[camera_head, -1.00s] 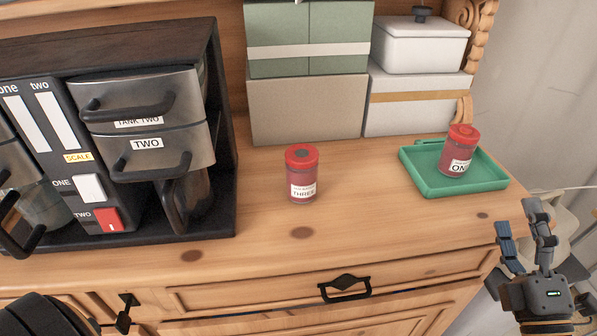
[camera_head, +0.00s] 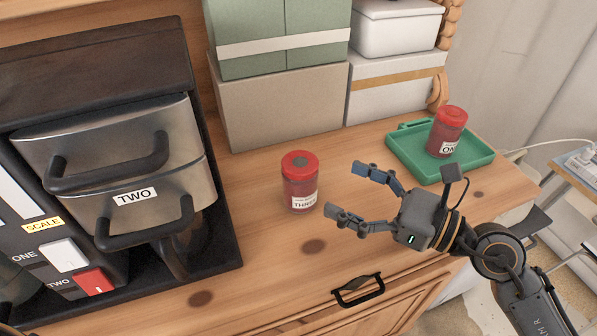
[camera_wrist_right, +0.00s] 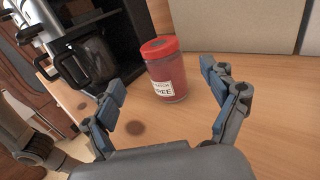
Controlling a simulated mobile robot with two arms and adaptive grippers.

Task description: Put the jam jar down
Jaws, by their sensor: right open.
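A red jam jar labelled THREE (camera_head: 300,182) stands upright on the wooden dresser top, left of my right gripper. A second red jar, with a label that seems to read ONE (camera_head: 446,132), stands on the green tray (camera_head: 407,160) at the right. My right gripper (camera_head: 350,192) is open and empty, its fingers pointing left towards jar THREE but apart from it. In the right wrist view jar THREE (camera_wrist_right: 166,72) stands ahead, beyond and between the open fingertips (camera_wrist_right: 160,85). My left gripper is not in view.
A black coffee machine (camera_head: 95,55) stands at the left. Green, beige and white boxes (camera_head: 285,108) stack along the back. A drawer handle (camera_head: 358,290) sticks out at the front. The dresser top around jar THREE is clear.

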